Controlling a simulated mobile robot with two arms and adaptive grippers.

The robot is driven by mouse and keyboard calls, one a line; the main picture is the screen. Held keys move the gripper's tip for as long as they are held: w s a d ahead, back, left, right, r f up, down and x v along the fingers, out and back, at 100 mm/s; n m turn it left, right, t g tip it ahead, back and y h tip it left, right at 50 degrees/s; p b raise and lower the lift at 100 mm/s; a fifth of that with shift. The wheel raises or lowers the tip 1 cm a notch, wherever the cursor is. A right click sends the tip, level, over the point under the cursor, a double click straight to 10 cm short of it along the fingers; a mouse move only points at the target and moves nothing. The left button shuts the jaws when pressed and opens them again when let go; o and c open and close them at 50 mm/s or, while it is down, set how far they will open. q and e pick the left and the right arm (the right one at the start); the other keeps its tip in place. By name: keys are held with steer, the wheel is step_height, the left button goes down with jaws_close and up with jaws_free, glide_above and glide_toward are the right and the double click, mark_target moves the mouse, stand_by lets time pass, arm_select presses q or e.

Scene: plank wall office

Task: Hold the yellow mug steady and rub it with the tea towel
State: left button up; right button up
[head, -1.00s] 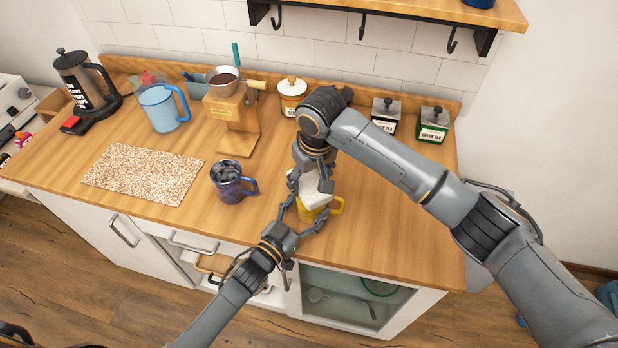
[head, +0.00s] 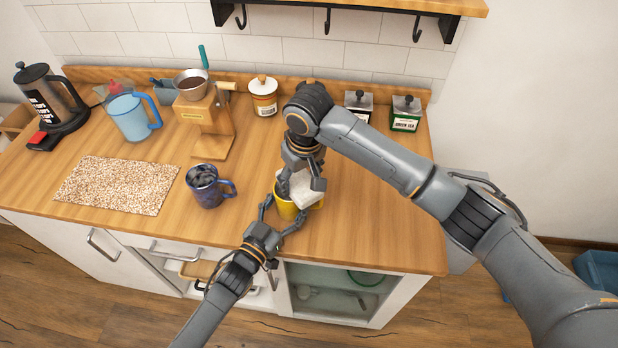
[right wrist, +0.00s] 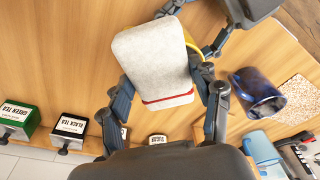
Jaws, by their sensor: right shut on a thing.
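The yellow mug (head: 286,210) stands upright near the counter's front edge, partly hidden by the tea towel (head: 307,192). The towel is a pale folded pad, held against the mug's upper right side. In the right wrist view the towel (right wrist: 154,55) shows a red stripe and covers most of the mug. My right gripper (head: 301,186) is shut on the towel from above. My left gripper (head: 281,214) has one finger on each side of the mug, low at its front; whether both touch it cannot be told.
A dark blue mug (head: 205,187) stands left of the yellow mug, beside a speckled mat (head: 118,185). Behind are a coffee stand (head: 208,125), a light blue jug (head: 130,118), a French press (head: 50,100) and tea tins (head: 406,113). The counter's right side is clear.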

steer(key=shift+w+a, duration=0.2)
steer(key=shift+a, duration=1.75)
steer(key=shift+a+r, duration=0.1)
steer(key=shift+a, duration=0.1)
steer(key=shift+d+r, duration=0.1)
steer(key=shift+r, duration=3.8)
arm_select(q)
steer(key=o, duration=1.5)
steer(key=shift+c, duration=0.2)
steer(key=v, duration=1.2)
